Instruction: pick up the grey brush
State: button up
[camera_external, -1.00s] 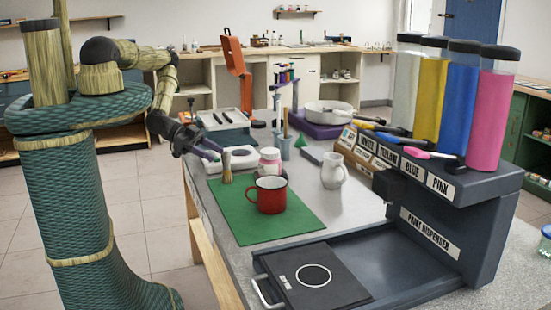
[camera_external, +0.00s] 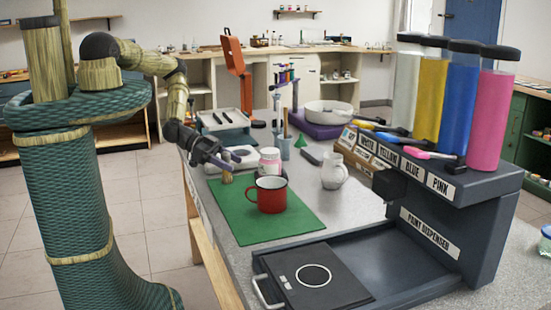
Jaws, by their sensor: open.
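A small upright brush (camera_external: 227,178) stands at the far left corner of the green mat (camera_external: 262,226). Only its tan lower part shows clearly; its upper part is hidden behind or between the fingers, and I cannot tell whether it is the grey one. My gripper (camera_external: 222,159) is open, with dark and purplish fingers, right at the top of this brush. I cannot tell whether the fingers touch it.
A red mug (camera_external: 268,195) and a pink-and-white jar (camera_external: 270,161) stand close to the right of the brush. A white pitcher (camera_external: 334,171) stands further right. The paint dispenser (camera_external: 431,238) with several brushes on it fills the right side. The mat's front is clear.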

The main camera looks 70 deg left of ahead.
jog(key=shift+w+d+f, duration=0.2)
jog(key=shift+w+d, duration=0.05)
jog(key=shift+w, duration=0.15)
jog(key=shift+s, duration=0.1)
jog(key=c, duration=1)
notch_tip(320, 180, up, 10)
jog(key=shift+r+p, duration=0.1)
jog(key=shift+p, duration=0.8)
